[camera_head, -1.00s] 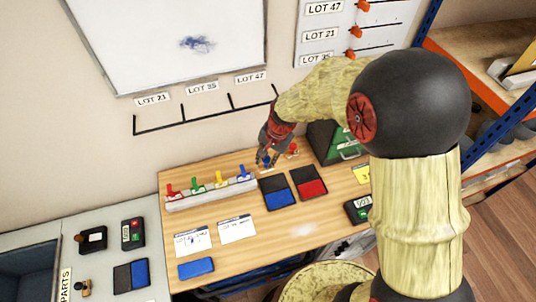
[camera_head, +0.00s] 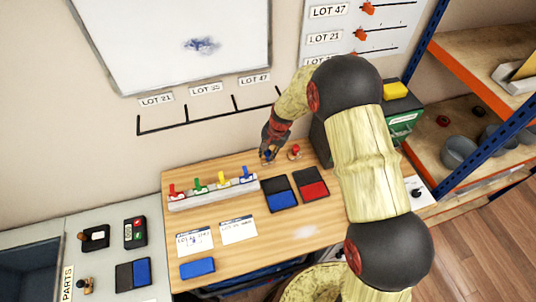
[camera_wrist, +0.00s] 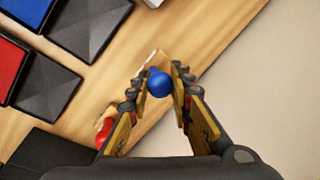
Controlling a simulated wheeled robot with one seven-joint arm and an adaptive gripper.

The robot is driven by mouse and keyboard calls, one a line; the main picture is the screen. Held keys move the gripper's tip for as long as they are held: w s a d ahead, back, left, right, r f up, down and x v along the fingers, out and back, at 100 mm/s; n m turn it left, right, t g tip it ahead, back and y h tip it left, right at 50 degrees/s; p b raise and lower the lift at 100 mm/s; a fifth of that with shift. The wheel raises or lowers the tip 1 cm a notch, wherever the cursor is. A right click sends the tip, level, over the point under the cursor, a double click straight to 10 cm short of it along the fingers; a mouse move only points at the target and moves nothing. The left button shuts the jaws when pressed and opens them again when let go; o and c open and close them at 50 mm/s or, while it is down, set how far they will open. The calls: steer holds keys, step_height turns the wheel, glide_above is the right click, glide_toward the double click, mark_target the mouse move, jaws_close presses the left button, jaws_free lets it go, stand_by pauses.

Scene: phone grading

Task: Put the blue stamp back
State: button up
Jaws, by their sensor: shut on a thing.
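The blue stamp (camera_wrist: 160,84) shows its round blue knob between my fingertips in the wrist view. My gripper (camera_wrist: 159,78) is shut on it. In the head view my gripper (camera_head: 268,155) is at the back edge of the wooden table, near the wall, with a bit of blue at its tips. A pale piece is seen just beyond the knob in the wrist view; I cannot tell whether it is the stamp's base or a holder. The red stamp (camera_head: 294,152) stands to the right of my gripper; it also shows in the wrist view (camera_wrist: 104,130).
The blue ink pad (camera_head: 284,199) and red ink pad (camera_head: 314,189) lie open in front. A rack of coloured clips (camera_head: 213,195) stands to the left. Paper cards (camera_head: 238,229) and a blue phone-like slab (camera_head: 197,268) lie nearer. A green box (camera_head: 404,122) is at right.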

steer(key=shift+f, duration=0.6)
steer(key=shift+f, duration=0.15)
steer(key=o, duration=0.9)
